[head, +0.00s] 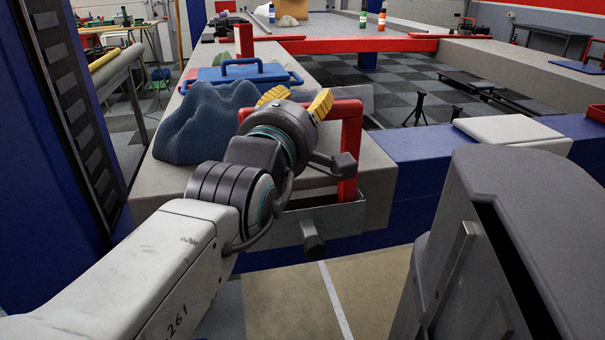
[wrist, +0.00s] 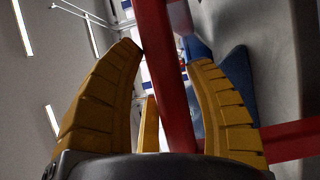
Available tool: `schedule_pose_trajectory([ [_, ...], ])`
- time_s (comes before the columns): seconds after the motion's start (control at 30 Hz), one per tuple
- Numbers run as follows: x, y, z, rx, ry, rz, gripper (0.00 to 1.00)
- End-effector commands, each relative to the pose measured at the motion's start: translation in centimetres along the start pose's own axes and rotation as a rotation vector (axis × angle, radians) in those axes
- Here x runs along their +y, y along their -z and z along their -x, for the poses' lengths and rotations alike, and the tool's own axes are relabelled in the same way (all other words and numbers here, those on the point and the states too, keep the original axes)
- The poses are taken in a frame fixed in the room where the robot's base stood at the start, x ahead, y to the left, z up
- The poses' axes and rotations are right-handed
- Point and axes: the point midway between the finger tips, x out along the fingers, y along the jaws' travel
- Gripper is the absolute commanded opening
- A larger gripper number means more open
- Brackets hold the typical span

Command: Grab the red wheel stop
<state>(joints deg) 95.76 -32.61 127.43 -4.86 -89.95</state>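The red wheel stop (head: 351,140) is an upright red frame at the near end of the grey ledge, just beyond my arm in the head view. My arm hides much of its middle. My gripper (head: 299,96) has yellow fingers, which are spread apart at the frame's top. In the wrist view a red bar (wrist: 166,75) runs between the fingers of my gripper (wrist: 165,55). The left fingertip looks very close to the bar, and a gap shows on the right. I cannot tell whether either finger touches it.
A blue-grey rock-like block (head: 205,120) stands left of my gripper on the ledge. A blue tray with handles (head: 247,72) lies behind it. A white pad (head: 508,131) lies to the right.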

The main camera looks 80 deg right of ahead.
Motion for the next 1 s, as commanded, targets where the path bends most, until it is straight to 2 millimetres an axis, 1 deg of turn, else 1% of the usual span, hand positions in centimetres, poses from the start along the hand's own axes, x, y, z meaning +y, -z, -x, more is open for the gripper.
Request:
schedule_pose_trajectory([
  [0.03,0.0,0.0,0.0,0.000,0.000,0.000,0.43],
  [0.07,0.0,0.0,0.0,0.000,0.000,0.000,0.40],
  [0.47,0.0,0.0,0.0,0.000,0.001,0.000,0.04],
  [0.5,0.4,0.0,0.0,0.000,-0.009,0.000,0.03],
  [0.77,0.5,0.0,0.0,0.000,-0.009,0.000,0.02],
  [0.87,1.2,0.0,0.0,0.000,-0.011,0.000,0.02],
  [0.97,2.4,0.0,0.0,0.000,-0.012,0.000,0.02],
  [1.0,3.1,0.0,0.0,0.000,-0.013,0.000,0.02],
])
